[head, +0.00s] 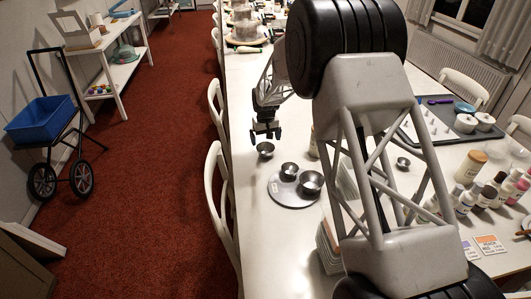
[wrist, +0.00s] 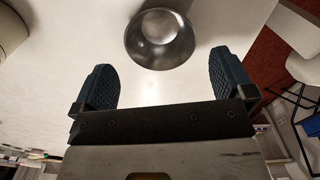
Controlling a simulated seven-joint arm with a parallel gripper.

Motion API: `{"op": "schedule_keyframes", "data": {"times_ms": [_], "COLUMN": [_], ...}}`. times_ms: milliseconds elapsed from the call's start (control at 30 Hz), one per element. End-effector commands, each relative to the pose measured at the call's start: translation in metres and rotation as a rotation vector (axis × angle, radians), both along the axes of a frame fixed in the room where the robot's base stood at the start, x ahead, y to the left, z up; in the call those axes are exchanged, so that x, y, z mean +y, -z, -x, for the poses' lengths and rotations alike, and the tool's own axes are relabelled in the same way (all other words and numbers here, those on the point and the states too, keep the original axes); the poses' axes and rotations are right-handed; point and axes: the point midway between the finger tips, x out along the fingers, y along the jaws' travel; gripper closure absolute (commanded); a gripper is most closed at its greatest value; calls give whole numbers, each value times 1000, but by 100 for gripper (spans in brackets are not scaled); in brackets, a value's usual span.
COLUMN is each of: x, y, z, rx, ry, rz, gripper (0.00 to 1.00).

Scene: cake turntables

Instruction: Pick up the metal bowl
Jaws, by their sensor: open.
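A small metal bowl (head: 265,149) stands on the white table near its left edge in the head view. In the wrist view the metal bowl (wrist: 160,38) lies just beyond my fingertips, roughly midway between them. My gripper (head: 265,132) is above this bowl in the head view. In the wrist view my gripper (wrist: 166,80) has its two dark fingers spread wide, with nothing between them. Two more metal bowls, a smaller one (head: 289,171) and a larger one (head: 311,182), stand on a round grey disc (head: 292,202) nearer the camera.
Another small metal cup (head: 403,162) stands farther right. Several bottles (head: 468,198) crowd the table's right side, and a dark tray (head: 428,137) lies behind them. White chairs (head: 218,185) line the left edge. My own arm hides part of the table's middle.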

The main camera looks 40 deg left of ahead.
Motion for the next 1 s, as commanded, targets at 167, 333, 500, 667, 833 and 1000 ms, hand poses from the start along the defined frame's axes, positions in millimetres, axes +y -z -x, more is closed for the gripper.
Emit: {"op": "schedule_keyframes", "data": {"times_ms": [167,333,500,667,833,1000], "x": [0,0,0,0,0,0], "y": [10,10,11,20,39,56], "z": [0,0,0,0,0,0], "rx": [-1,-1,0,1,1,1], "ry": [0,0,0,0,0,0], "rz": [-1,-1,0,1,1,1], "gripper": [0,0,0,0,0,0]}}
